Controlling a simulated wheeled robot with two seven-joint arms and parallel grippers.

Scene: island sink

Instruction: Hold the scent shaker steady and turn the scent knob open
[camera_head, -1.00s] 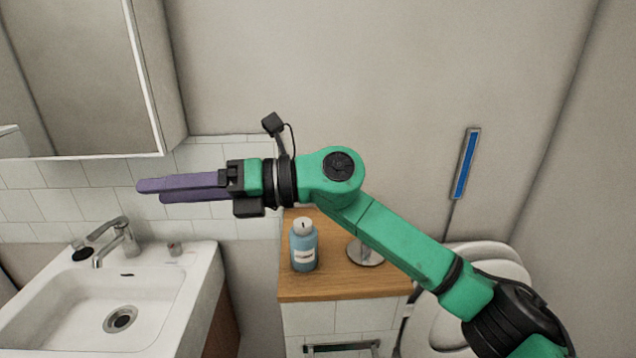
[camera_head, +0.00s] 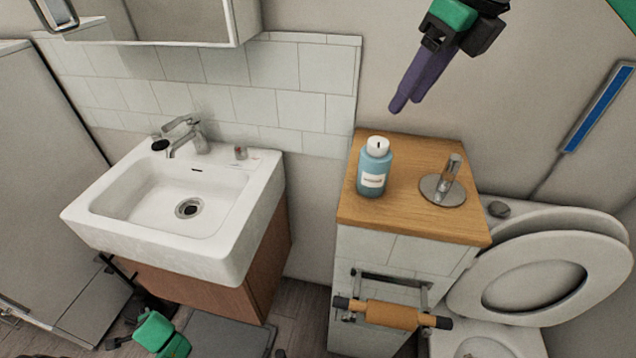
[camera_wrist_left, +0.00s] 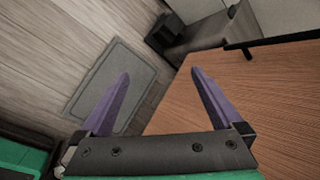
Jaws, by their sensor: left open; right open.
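The scent shaker (camera_head: 374,170) is a blue bottle with a white label and a white top, the scent knob (camera_head: 377,144). It stands upright on the wooden counter (camera_head: 420,222). My right gripper (camera_head: 400,104), with purple fingers, hangs above and a little right of the shaker in the head view, pointing down and touching nothing. Its fingers overlap, so the gap is hard to see. My left gripper (camera_wrist_left: 160,82) is open and empty in the left wrist view, with the brown wooden cabinet side beyond it.
A metal holder on a round base (camera_head: 443,190) stands right of the shaker. The white sink (camera_head: 245,215) is at the left, the toilet (camera_head: 560,245) at the right. A paper roll holder (camera_head: 385,313) juts from the counter's front. A grey mat (camera_wrist_left: 112,85) lies on the floor.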

